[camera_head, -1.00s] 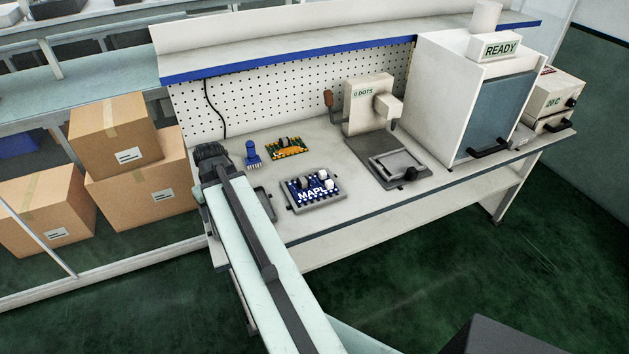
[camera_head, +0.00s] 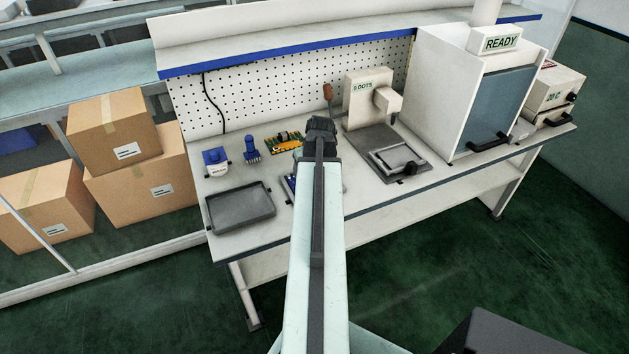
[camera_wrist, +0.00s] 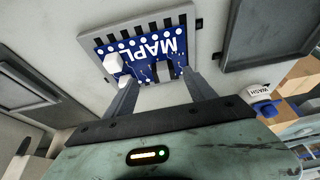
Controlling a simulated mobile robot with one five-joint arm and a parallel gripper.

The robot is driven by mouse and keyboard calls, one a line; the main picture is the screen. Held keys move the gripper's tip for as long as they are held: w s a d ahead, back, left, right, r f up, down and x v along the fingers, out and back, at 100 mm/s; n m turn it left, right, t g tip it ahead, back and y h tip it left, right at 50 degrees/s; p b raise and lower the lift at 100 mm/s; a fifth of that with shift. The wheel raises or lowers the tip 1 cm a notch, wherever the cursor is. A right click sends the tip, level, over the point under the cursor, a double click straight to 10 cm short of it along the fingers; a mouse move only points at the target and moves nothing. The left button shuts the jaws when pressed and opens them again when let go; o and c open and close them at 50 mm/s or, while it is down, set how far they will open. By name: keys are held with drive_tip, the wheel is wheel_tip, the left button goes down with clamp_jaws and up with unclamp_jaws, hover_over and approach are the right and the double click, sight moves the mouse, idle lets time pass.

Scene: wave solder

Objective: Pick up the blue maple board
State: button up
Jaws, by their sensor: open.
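The blue maple board (camera_wrist: 131,50) shows in the wrist view with white "MAPL" lettering, white blocks and a row of dots. It lies in a grey holder (camera_wrist: 189,22) on the bench. My gripper (camera_wrist: 147,80) is open and empty. In the wrist view its two fingers point at the board's near edge, with the board beyond them; the exact gap is unclear. In the head view my gripper (camera_head: 320,128) is above the bench.
To the right stand a press (camera_head: 368,103), a fixture (camera_head: 386,166) and the READY machine (camera_head: 440,100).

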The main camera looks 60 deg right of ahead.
drive_tip(key=b+x, duration=0.4)
drive_tip(key=x, duration=0.1)
drive_tip(key=shift+w+a+f+b, duration=0.1)
drive_tip(key=shift+w+f+b, duration=0.1)
drive_tip(key=shift+b, duration=0.15)
drive_tip(key=shift+r, duration=0.2)
clamp_jaws()
